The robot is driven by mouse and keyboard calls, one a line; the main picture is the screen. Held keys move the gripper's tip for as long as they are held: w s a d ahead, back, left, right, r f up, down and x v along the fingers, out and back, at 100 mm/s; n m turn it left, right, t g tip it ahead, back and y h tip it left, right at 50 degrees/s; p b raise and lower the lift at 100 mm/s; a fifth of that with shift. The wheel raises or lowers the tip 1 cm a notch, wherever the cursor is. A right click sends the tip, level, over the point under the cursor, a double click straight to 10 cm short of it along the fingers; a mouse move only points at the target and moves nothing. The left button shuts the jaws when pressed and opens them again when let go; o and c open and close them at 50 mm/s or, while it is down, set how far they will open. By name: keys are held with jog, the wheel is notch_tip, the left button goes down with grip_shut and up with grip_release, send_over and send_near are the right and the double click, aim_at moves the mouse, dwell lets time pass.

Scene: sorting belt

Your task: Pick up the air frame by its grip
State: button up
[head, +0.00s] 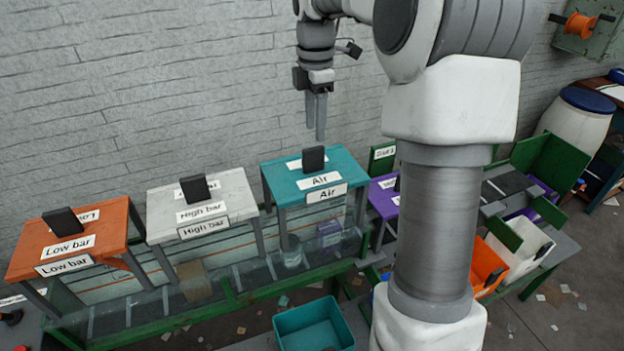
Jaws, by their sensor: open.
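The air frame (340,172) is a teal table-like frame with grey legs and white "Air" labels, standing over the belt in the middle. Its grip (313,160) is a dark upright block on its top. My gripper (316,138) points down just above the grip, with its fingers a little apart in the picture. It appears empty. I cannot tell from this one view how far it is from the grip in depth.
An orange "Low bar" frame (115,222) and a white "High bar" frame (233,187) stand to the left. A purple frame (383,200) is close on the right, partly behind my arm. A teal bin (341,310) sits in front. A grey wall is behind.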

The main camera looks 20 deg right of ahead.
aim_at(313, 148)
notch_tip(313, 148, down, 4)
jog(key=shift+f, duration=0.25)
jog(key=shift+w+f+p, duration=0.2)
jog(key=shift+f, duration=1.1)
jog(key=shift+w+f+p, duration=0.15)
jog(key=shift+w+f, duration=0.05)
jog(key=shift+f, duration=1.1)
grip_shut()
jog(key=shift+r, duration=0.15)
